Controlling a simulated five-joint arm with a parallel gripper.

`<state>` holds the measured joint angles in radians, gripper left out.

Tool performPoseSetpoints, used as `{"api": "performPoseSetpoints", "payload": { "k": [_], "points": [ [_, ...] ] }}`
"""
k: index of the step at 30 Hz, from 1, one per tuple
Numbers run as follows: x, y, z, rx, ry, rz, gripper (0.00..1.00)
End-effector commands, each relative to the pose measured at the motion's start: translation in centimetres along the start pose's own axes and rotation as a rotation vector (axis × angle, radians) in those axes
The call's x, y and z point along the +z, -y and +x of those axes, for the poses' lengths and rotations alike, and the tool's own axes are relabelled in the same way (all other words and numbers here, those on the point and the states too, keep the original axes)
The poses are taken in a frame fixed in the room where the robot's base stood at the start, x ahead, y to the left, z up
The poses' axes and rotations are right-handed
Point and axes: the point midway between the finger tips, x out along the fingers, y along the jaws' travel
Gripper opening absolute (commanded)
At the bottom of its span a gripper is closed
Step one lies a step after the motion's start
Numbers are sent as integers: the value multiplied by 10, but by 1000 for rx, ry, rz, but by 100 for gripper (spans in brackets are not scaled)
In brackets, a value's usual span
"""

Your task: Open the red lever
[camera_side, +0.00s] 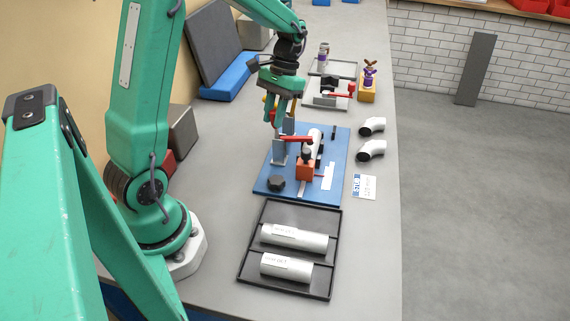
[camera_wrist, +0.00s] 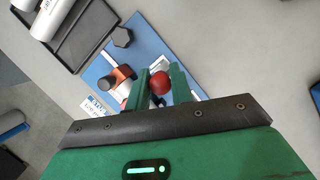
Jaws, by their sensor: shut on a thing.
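The red lever (camera_side: 297,139) stands on the blue plate (camera_side: 268,187) in the side view, its bar lying roughly level. In the wrist view its round red knob (camera_wrist: 158,85) sits between the green fingers of my gripper (camera_wrist: 159,80). My gripper (camera_side: 279,124), pointing down in the side view, is shut on the knob. The fingers partly hide the lever's end and the grey upright beside it. A white tube (camera_side: 314,138) lies behind the lever, near an orange block (camera_side: 306,170) with a black top.
A black tray (camera_side: 290,207) with two grey-white cylinders (camera_side: 294,237) lies in front of the plate. Two white elbows (camera_side: 371,150) and a label card (camera_side: 364,186) lie to the right. Another red-handled fixture (camera_side: 332,92) and a small figure (camera_side: 369,73) stand behind.

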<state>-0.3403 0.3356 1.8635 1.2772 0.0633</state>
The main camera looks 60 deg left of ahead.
Motion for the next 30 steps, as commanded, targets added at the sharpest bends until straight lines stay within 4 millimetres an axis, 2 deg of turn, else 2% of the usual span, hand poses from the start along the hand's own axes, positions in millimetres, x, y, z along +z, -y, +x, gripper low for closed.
{"api": "performPoseSetpoints", "payload": {
  "k": [4, 5, 7, 8, 20, 26, 30],
  "points": [
    [1, 4, 1, 4, 7, -13, 0],
    [1, 4, 1, 4, 7, -13, 27],
    [1, 4, 1, 4, 7, -13, 41],
    [1, 4, 1, 4, 7, -12, 43],
    [0, 2, -3, 2, 4, -8, 43],
    [0, 2, -19, 2, 3, -8, 43],
    [0, 2, -37, 2, 2, -9, 43]
  ]
}}
